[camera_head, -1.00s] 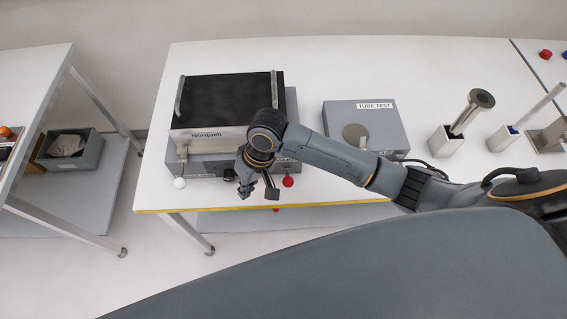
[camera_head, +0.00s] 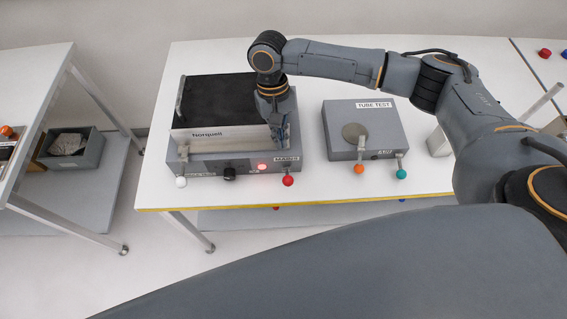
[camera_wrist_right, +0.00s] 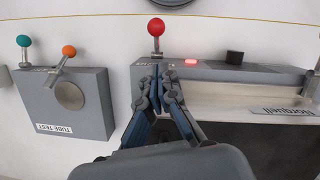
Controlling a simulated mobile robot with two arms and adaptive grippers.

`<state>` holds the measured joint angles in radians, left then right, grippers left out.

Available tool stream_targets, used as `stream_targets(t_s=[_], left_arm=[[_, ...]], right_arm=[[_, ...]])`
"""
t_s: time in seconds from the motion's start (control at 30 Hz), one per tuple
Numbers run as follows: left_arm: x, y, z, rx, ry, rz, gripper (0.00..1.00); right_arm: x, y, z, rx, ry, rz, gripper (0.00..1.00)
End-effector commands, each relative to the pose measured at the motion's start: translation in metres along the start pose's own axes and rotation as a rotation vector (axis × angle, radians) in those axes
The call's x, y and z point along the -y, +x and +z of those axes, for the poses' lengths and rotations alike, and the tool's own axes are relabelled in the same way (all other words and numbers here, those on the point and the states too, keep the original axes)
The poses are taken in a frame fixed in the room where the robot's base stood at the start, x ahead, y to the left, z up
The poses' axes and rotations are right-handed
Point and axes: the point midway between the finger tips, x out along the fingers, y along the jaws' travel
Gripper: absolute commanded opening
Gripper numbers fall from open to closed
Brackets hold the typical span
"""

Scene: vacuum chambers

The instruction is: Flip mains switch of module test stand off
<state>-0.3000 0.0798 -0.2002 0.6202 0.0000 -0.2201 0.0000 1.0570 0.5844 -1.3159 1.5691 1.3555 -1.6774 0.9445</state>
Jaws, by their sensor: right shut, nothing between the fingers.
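The module test stand (camera_head: 205,167) is a grey box on the white table with a black-topped Norqwell unit (camera_head: 228,103) on it. Its front has a lever with a red ball (camera_head: 288,181) at the right, labelled MAINS, a lit red lamp (camera_head: 262,167), a black knob (camera_head: 229,173) and a white-ball lever (camera_head: 181,182) at the left. My right gripper (camera_head: 280,140) is shut and empty, pointing down just behind the red-ball lever. In the right wrist view the fingertips (camera_wrist_right: 157,75) are close to the red ball (camera_wrist_right: 156,27), apart from it. My left gripper is not in view.
The TUBE TEST box (camera_head: 340,118) stands to the right with an orange-ball lever (camera_head: 359,169) and a teal-ball lever (camera_head: 402,174). A metal-framed table (camera_head: 40,90) stands at the left. The table's yellow front edge (camera_head: 230,207) has a free strip behind it.

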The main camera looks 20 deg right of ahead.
Motion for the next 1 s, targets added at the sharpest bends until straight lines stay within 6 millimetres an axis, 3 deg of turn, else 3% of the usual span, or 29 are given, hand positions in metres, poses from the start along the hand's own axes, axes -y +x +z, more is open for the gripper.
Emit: stream_targets(t_s=[0.23,0.7,1.0], left_arm=[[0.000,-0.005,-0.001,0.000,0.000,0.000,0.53],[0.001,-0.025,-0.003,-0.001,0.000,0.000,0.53],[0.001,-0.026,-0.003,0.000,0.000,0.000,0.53]], right_arm=[[0.001,0.012,0.001,0.002,-0.002,0.000,0.00],[0.001,0.088,0.001,0.001,-0.002,-0.001,0.00],[0.001,0.101,0.000,-0.001,-0.002,-0.001,0.00]])
